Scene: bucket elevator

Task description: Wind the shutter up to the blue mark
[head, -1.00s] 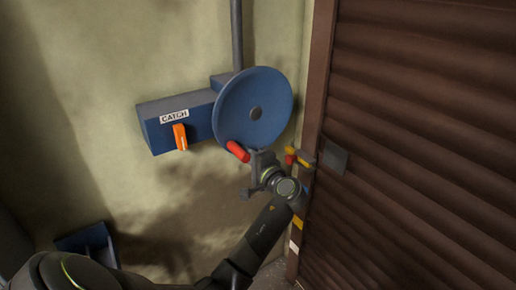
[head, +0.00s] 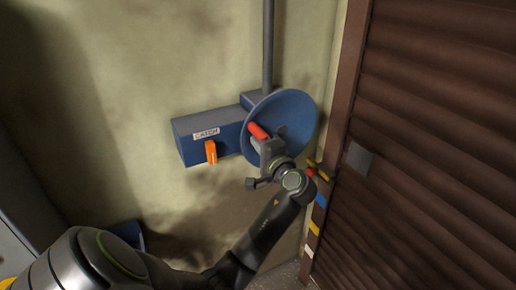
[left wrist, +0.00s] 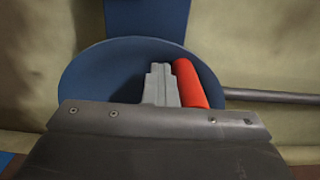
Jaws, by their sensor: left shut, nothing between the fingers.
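The blue winding wheel (head: 300,112) is on the wall, with a red handle (head: 258,131) at its left side. My left gripper (head: 262,142) is shut and empty in front of the wheel, close beside the handle. In the left wrist view its grey fingers (left wrist: 161,85) lie just left of the red handle (left wrist: 190,84); I cannot tell if they touch. The brown shutter (head: 440,150) fills the right side. The blue mark (head: 321,199) is on the shutter's frame, below a small yellow and red piece (head: 315,170). My right gripper is not in view.
A blue box labelled CATCH (head: 190,145) with an orange lever (head: 211,152) is left of the wheel. A yellow mark (head: 314,227) and a white mark (head: 308,251) are lower on the frame. A grey plate (head: 360,158) is on the shutter's edge.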

